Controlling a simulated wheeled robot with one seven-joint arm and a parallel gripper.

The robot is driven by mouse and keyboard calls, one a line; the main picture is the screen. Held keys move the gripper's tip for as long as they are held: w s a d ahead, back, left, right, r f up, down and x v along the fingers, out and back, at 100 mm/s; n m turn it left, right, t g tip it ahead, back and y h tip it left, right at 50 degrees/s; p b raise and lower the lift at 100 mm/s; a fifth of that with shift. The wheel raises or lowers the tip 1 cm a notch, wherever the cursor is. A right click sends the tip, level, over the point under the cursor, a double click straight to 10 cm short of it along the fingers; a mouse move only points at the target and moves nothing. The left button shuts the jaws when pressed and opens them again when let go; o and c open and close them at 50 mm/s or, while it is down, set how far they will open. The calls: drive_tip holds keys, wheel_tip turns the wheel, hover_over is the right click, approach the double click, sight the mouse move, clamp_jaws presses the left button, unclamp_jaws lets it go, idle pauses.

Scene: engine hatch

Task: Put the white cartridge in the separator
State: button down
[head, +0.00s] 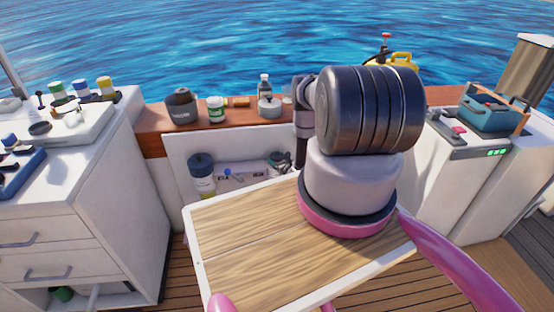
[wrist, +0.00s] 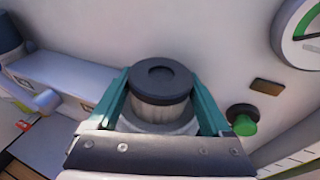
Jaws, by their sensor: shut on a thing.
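In the wrist view the white cartridge (wrist: 158,110) has a pleated pale body and a round dark cap. My gripper (wrist: 160,84) has one teal finger on each side of it and is shut on it. A pale round rim shows just below the pleats; I cannot tell whether it belongs to the cartridge or to the separator. The cartridge's lower end is hidden by the gripper body. In the head view my arm covers the gripper and the cartridge. I cannot clearly identify the separator in either view.
A blue-capped cylinder (head: 201,172) stands in the white recess. A green knob (wrist: 242,120) and a gauge (wrist: 301,32) are close on the right of the gripper. Jars, including a green-lidded one (head: 216,108), line the wooden ledge (head: 152,143). A wooden board (head: 245,245) lies in front.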

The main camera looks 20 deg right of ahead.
drive_tip(key=shift+f, duration=0.1)
unclamp_jaws()
